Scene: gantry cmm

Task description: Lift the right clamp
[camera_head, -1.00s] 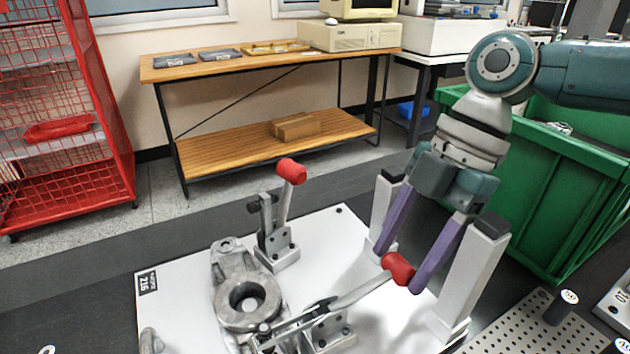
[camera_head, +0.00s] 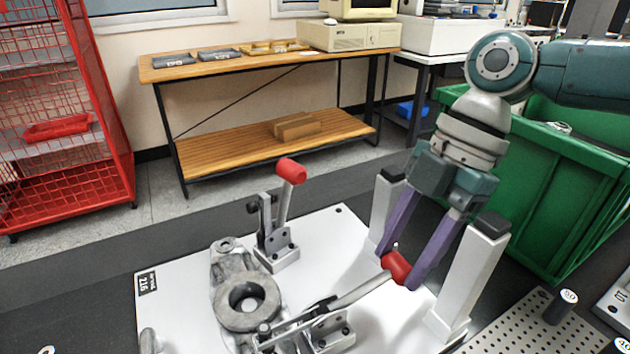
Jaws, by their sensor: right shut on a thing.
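The right clamp (camera_head: 345,300) is on the white fixture plate (camera_head: 187,290), with its arm lying low and slanting up to a red grip (camera_head: 396,267). My right gripper (camera_head: 397,270) comes down from above with purple fingers on either side of the red grip and is shut on it. A second clamp (camera_head: 276,235) stands behind with its handle upright and red tip (camera_head: 291,171) raised. A grey metal casting with a round bore (camera_head: 248,312) lies between the clamps. My left gripper is not in view.
Two light posts with dark caps (camera_head: 475,272) stand on the plate, flanking my right gripper closely. A green bin (camera_head: 560,190) stands behind at right. A perforated plate (camera_head: 510,320) with a dark peg (camera_head: 561,307) lies at lower right. A wooden bench (camera_head: 230,70) stands at the back.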

